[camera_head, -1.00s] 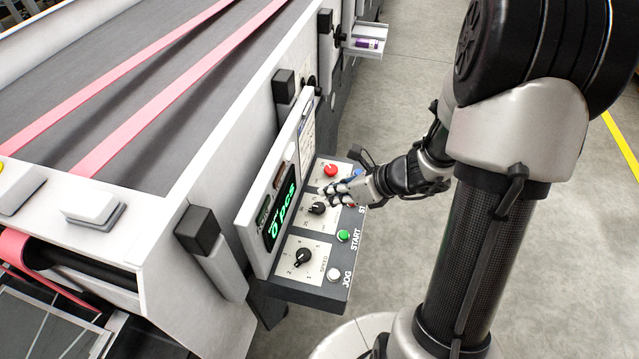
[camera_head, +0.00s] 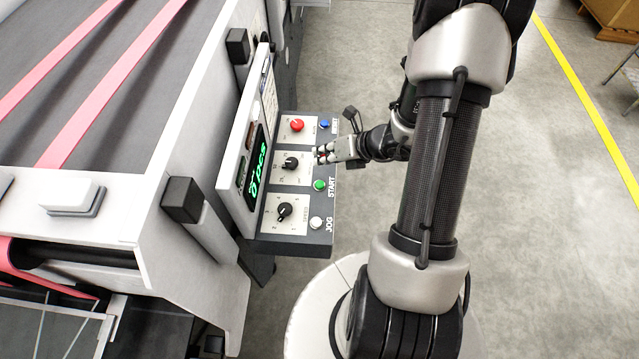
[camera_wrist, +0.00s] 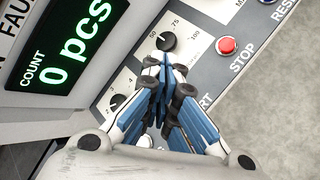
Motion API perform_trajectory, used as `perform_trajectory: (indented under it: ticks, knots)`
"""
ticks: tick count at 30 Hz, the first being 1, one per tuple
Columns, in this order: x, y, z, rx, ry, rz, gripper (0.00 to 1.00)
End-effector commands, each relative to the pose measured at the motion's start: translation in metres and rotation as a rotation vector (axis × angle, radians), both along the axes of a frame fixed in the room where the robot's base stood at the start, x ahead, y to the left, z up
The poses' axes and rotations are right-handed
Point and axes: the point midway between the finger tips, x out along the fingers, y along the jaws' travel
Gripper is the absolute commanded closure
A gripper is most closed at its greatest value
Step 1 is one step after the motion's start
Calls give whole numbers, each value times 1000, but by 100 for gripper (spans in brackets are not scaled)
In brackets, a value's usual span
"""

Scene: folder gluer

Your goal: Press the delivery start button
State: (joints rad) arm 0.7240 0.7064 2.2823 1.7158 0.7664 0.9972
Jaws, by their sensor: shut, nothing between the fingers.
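The green START button (camera_head: 320,185) is on the grey control panel (camera_head: 265,243), on the right side of the machine. Its label stands beside it. In the wrist view the fingers cover the button, and only the end of its label shows. My gripper (camera_head: 319,154) is shut and empty. In the head view its fingertips are beside the upper knob (camera_head: 290,163), above the START button in the picture. The wrist view shows the blue-padded fingertips (camera_wrist: 160,92) together in front of the panel. I cannot tell whether they touch it.
A red STOP button (camera_wrist: 228,47) is close to the fingers. A red knob-like button (camera_head: 297,125), a blue button (camera_head: 325,124) and a white JOG button (camera_head: 316,222) share the panel. A display (camera_wrist: 62,50) reads 0 pcs.

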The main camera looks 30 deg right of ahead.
Motion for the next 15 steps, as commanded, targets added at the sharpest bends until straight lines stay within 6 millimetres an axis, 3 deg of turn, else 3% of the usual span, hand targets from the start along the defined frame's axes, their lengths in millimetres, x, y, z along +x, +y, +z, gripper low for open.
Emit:
perform_trajectory:
  ticks: [15]
  knots:
    - [0, 0, -71, 0, 0, 0, 100]
